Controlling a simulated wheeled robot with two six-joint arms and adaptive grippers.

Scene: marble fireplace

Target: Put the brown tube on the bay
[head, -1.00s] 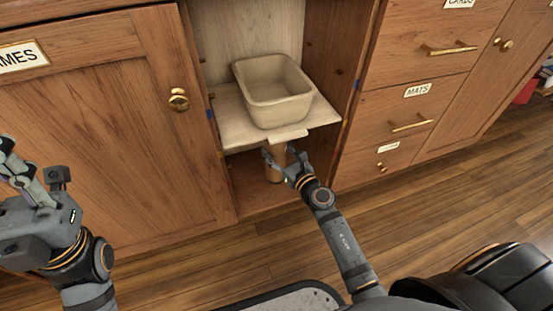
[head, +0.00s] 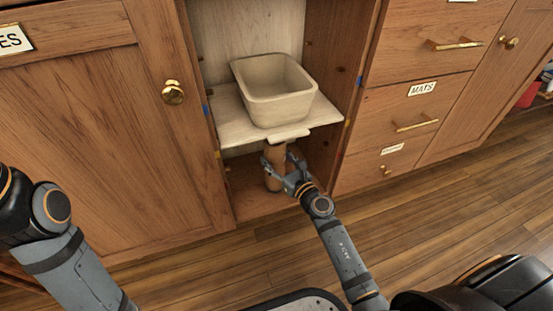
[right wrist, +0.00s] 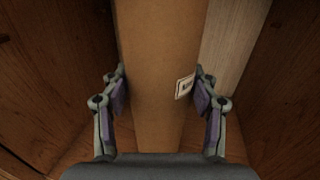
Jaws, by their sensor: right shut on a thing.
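The brown tube (head: 276,180) stands about upright in the lower bay of the open cabinet, under the shelf, with its upper end close below the shelf's front edge. My right gripper (head: 279,172) is shut on the tube. In the right wrist view the brown tube (right wrist: 158,70) runs up between the two fingers (right wrist: 160,93), and a small white label is on its right side. The bay's floor (head: 250,200) shows around the tube's foot. Of my left arm only links show at the left edge; its gripper is out of view.
A light wooden shelf (head: 235,125) with a front tab (head: 290,134) holds a beige tub (head: 280,110) above the tube. A closed cabinet door (head: 110,130) is on the left, and labelled drawers (head: 410,105) are on the right. The wooden floor in front is clear.

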